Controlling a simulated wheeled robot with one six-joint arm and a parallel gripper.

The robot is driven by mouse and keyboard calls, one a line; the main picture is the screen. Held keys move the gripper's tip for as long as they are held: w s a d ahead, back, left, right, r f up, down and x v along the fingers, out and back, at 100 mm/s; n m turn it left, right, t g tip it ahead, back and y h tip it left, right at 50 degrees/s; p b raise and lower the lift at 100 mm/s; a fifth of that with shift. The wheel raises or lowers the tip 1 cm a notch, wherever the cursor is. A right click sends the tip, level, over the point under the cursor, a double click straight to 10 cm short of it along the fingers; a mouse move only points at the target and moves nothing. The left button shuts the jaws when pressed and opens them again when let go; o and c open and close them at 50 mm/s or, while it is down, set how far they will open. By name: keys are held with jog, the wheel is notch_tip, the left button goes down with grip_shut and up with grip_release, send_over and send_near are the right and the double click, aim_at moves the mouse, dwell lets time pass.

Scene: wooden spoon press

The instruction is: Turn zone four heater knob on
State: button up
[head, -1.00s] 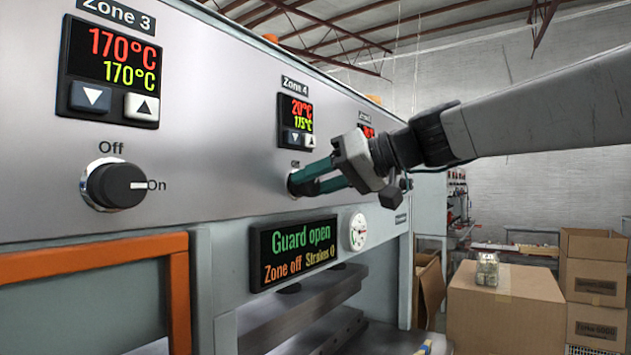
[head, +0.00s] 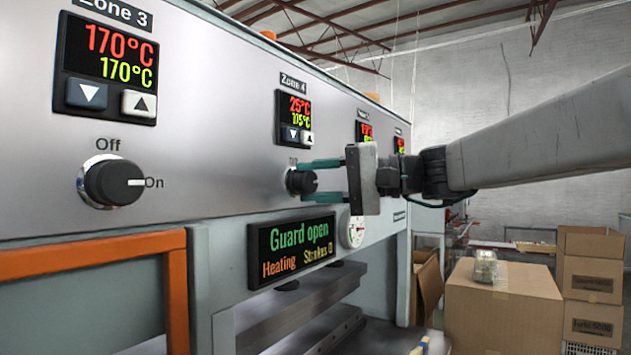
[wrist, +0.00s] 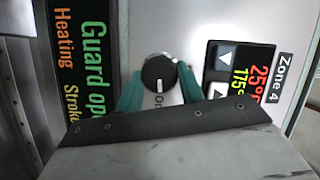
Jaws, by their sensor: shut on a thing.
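The zone four heater knob (head: 299,182) is a small black dial on the grey panel, below the Zone 4 display (head: 294,118), which reads 25°C over 175°C. My gripper (head: 318,180) reaches it from the right, with its teal fingers above and below the knob, shut on it. In the wrist view the knob (wrist: 159,73) sits between the two teal fingertips, and its white mark points to the "On" label. The status screen (head: 291,250) reads "Guard open", "Heating" and a strokes count.
The zone 3 knob (head: 113,182) at left has its mark toward "On", under a display (head: 110,68) showing 170°C twice. An orange frame (head: 95,245) stands at lower left. A round gauge (head: 354,232) is below my gripper. Cardboard boxes (head: 500,310) stand at right.

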jog(key=shift+m, duration=0.6)
jog(key=o, duration=1)
jog(key=shift+c, duration=0.2)
jog(key=v, duration=0.7)
jog(key=shift+d+f, duration=0.15)
jog(key=shift+d, duration=0.25)
jog(key=shift+s, duration=0.1)
